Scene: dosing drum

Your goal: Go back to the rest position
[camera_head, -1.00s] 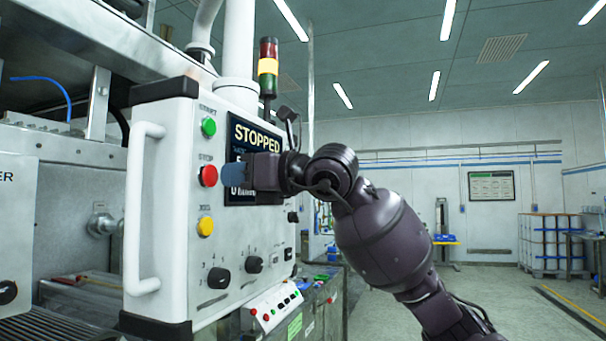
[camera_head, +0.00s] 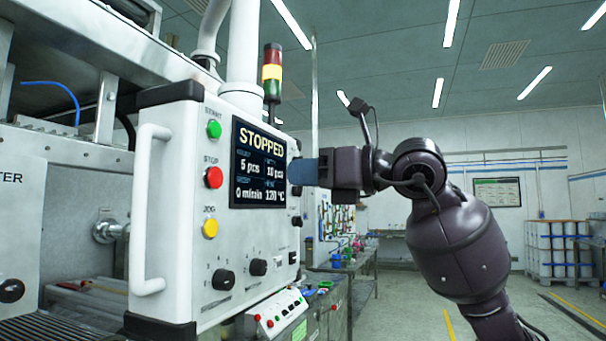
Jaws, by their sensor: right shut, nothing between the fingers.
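My right gripper (camera_head: 303,171) is shut and empty, its blue fingertips pointing left near the right edge of the control panel (camera_head: 170,220). Its tips overlap the panel's right edge in the picture; I cannot tell whether they touch it. The panel's screen (camera_head: 259,166) reads STOPPED, with 5 pcs, 10 pcs, 0 m/min and 120 °C. The green start button (camera_head: 214,129), red stop button (camera_head: 213,177) and yellow jog button (camera_head: 210,228) are uncovered at the left of the screen. My left gripper is out of view.
A white handle (camera_head: 150,210) stands out from the panel's left side. A signal tower (camera_head: 272,75) rises behind the panel. A small button box (camera_head: 277,312) sits below it. White drums (camera_head: 556,248) stand far right, with open floor before them.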

